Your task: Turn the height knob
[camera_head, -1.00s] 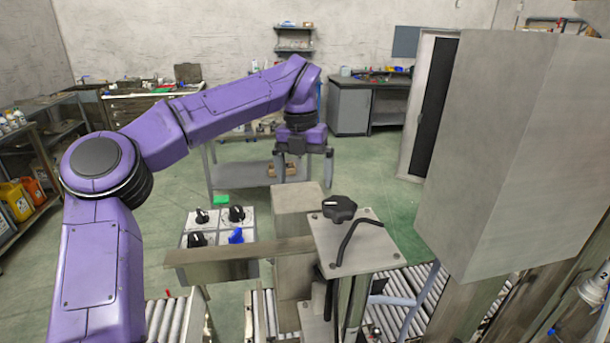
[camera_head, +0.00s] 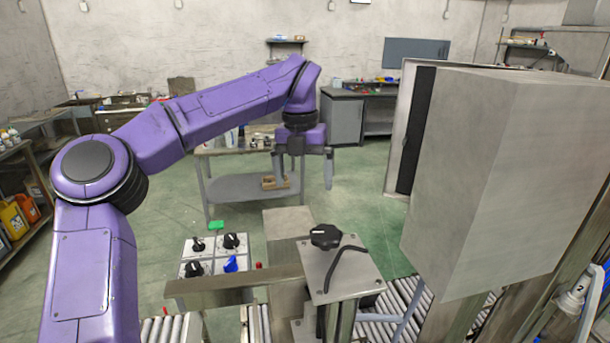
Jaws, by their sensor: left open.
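The height knob appears to be the black lobed knob (camera_head: 325,236) on top of a metal plate (camera_head: 340,272) at the lower middle. My left gripper (camera_head: 304,185) points down with its two fingers apart and nothing between them. In the picture it is above and slightly left of the black knob, apart from it. A panel (camera_head: 208,256) left of the plate carries several small black knobs and one blue knob (camera_head: 231,264). My right gripper is not in view.
A large grey box (camera_head: 480,180) fills the right side, close to the plate. A metal bar (camera_head: 222,291) runs in front of the knob panel. Roller conveyors (camera_head: 170,328) lie below. A work table (camera_head: 235,186) stands behind my left gripper.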

